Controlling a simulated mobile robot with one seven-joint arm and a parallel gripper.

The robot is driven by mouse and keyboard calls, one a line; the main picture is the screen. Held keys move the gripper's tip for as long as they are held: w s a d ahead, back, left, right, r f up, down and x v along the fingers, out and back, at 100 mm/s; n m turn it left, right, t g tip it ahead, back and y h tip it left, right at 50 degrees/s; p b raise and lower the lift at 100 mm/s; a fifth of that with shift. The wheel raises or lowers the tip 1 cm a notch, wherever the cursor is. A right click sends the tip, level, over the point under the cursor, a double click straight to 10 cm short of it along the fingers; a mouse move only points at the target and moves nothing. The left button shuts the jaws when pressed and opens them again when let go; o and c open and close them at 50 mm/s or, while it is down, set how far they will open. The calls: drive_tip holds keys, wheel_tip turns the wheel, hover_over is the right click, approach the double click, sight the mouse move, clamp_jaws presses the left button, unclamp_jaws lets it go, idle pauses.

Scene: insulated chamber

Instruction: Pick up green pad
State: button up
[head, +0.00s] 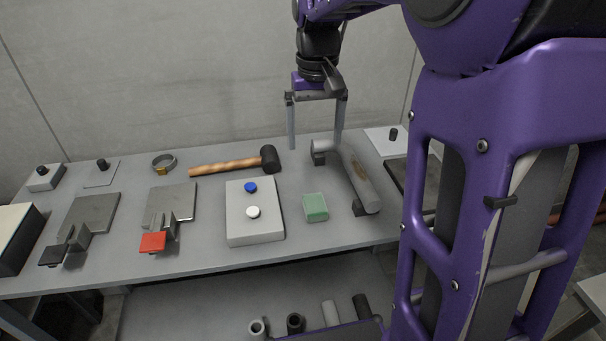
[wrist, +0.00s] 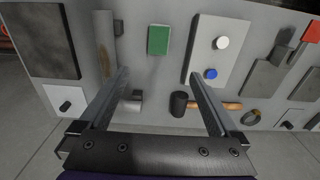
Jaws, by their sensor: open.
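The green pad (head: 315,207) is a small pale green block lying on the grey table, between the white two-button box and the bent pipe. In the wrist view the green pad (wrist: 158,40) lies beyond my fingertips, near the top middle. My gripper (head: 316,144) is open and empty, pointing down above the back part of the table. Its two long fingers also show in the wrist view (wrist: 158,73), spread wide with nothing between them. The pad is apart from the fingers and fully visible.
The bent grey pipe (head: 356,178) lies right of the pad. The box with blue and white buttons (head: 254,226) stands left of it. A hammer (head: 237,163) lies behind. A red-tipped metal piece (head: 154,242) lies farther left. Clear table surrounds the pad's front.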

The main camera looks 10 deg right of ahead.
drive_tip(key=b, duration=0.3)
hover_over(315, 203)
drive_tip(key=f, duration=1.1)
drive_tip(key=shift+s+a+f, duration=0.1)
drive_tip(key=shift+a+f, duration=0.15)
drive_tip(key=shift+f, duration=0.05)
drive_tip(key=shift+d+f+b, duration=0.15)
drive_tip(key=shift+f+b, duration=0.1)
drive_tip(key=shift+f, duration=1.25)
drive_tip(key=shift+d+f+b, duration=0.1)
drive_tip(key=shift+f+b, duration=0.1)
drive_tip(key=shift+f, duration=1.3)
drive_tip(key=c, duration=1.4)
